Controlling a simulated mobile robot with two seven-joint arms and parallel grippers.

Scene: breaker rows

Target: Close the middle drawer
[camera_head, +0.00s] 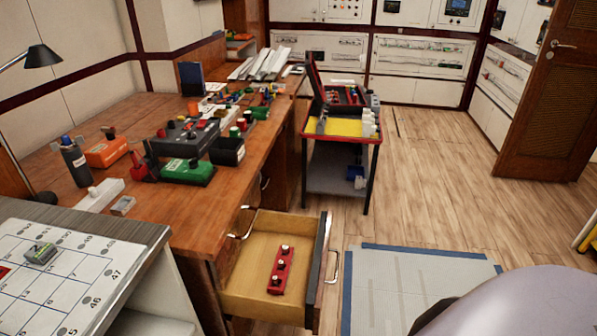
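A wooden drawer (249,273) is pulled well out of the long wooden desk (222,205) in the head view, low and near the centre. Its dark-edged front panel (320,262) faces right and carries a metal handle (333,267). Another metal handle (241,222) shows on the desk just above and behind the open drawer. I cannot tell from this view how many drawers lie below. Neither of my grippers is in view.
A grey-topped unit with a numbered board (60,270) stands at the near left. A red-rimmed cart (340,150) stands beyond the drawer. A blue-edged floor mat (415,290) lies to the right. A door (553,95) stands far right.

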